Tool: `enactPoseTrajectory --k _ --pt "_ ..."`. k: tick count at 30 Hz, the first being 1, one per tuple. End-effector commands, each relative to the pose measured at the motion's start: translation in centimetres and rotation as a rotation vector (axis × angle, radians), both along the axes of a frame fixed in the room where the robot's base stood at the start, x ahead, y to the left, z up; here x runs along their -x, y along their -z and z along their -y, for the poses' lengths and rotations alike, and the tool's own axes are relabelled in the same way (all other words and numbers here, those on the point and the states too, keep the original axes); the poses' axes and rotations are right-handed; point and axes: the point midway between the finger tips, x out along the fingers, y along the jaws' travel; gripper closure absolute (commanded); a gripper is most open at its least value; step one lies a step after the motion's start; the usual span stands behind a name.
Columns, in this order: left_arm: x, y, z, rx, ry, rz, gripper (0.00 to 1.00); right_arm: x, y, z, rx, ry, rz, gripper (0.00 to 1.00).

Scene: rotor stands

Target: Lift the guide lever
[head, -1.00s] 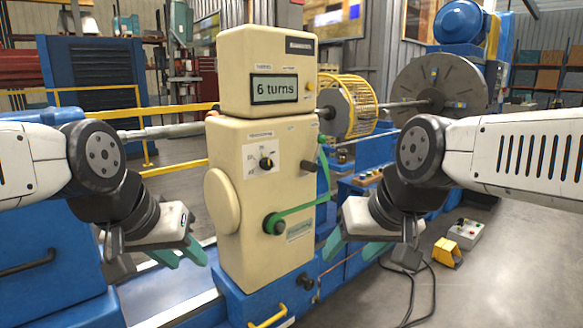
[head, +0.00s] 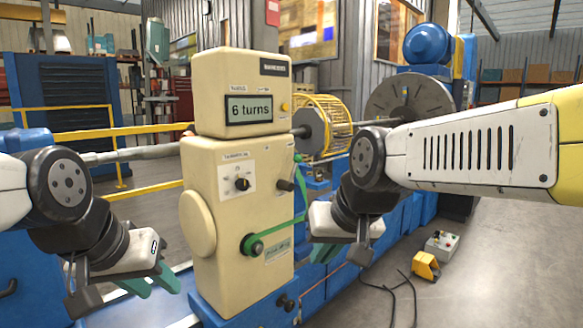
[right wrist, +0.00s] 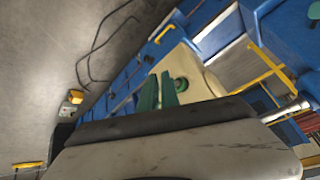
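The cream machine column (head: 225,275) stands at the middle left of the head view, with a display reading "6 turns". On its front, a green band (head: 278,230) runs up to the right from a dark round hub (head: 256,247). A dark peg (head: 286,185) sits above it. I cannot tell which of these is the guide lever. My left gripper (head: 160,284) is left of the column, open and empty.
A selector knob (head: 242,184) and a yellow button (head: 285,107) are on the column. A yellow wire cage (head: 328,125) and large grey disc (head: 405,98) stand behind. A yellow pedal (head: 426,265), grey control box (head: 442,244) and dark cable lie on the floor at right.

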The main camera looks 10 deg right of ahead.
Motion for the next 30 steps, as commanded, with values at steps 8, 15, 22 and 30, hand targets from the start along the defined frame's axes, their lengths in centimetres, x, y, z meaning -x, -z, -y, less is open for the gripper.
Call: enactPoseTrajectory --k 8,15,22,30 --pt "0.0 0.0 0.0 0.0 0.0 0.0 0.64 -12.2 -1.5 -1.3 -0.078 0.181 0.061 1.0" --pt "0.0 0.0 0.0 0.0 0.0 0.0 0.64 -23.2 -1.2 -2.6 -0.281 0.322 0.122 1.0" --pt "0.0 0.0 0.0 0.0 0.0 0.0 0.64 -33.1 -0.9 -2.1 -0.585 0.478 0.177 1.0" --pt "0.0 0.0 0.0 0.0 0.0 0.0 0.64 -42.8 -2.3 3.8 -1.044 0.713 0.262 1.0"
